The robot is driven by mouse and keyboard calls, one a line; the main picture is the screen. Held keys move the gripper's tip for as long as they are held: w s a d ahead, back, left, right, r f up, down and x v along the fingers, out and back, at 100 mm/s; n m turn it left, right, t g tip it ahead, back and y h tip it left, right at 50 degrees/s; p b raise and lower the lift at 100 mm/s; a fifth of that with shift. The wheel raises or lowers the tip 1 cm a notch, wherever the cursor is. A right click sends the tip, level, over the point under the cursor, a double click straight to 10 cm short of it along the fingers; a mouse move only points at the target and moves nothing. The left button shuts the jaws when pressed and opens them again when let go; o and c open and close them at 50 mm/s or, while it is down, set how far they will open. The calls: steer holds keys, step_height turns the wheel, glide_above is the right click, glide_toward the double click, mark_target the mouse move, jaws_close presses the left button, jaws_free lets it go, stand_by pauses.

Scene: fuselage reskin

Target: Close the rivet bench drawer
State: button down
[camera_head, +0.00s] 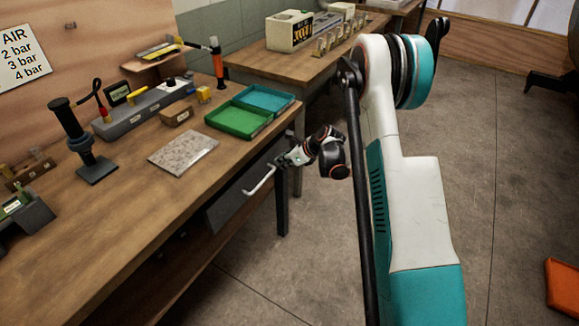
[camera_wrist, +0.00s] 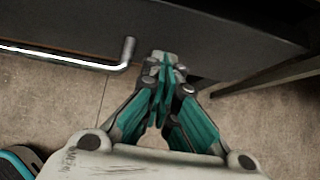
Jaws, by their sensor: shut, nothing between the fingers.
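The rivet bench drawer (camera_head: 235,196) is a dark grey front under the wooden bench top, with a bright bar handle (camera_head: 262,181). In the head view I cannot tell for sure whether it stands slightly out. In the wrist view the dark drawer front (camera_wrist: 215,42) runs across the top, and the handle (camera_wrist: 75,58) ends left of my fingertips. My gripper (camera_head: 282,162) is at the drawer's right end, beside the handle. In the wrist view my gripper (camera_wrist: 163,60) is shut and empty, with its tips at the drawer front's lower edge. Whether they touch it is unclear.
The bench top (camera_head: 120,215) carries a green tray (camera_head: 238,121), a teal tray (camera_head: 264,99), a speckled plate (camera_head: 184,153) and a black tool stand (camera_head: 85,140). A bench leg (camera_head: 282,205) stands below my gripper. Open concrete floor lies to the right.

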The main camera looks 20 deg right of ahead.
mark_target(273, 154)
steer(key=shift+w+a, duration=0.15)
steer(key=w+a, duration=0.1)
steer(key=w, duration=0.1)
steer(key=w+a, duration=0.2)
steer(key=shift+w+r, duration=0.1)
stand_by(0.4)
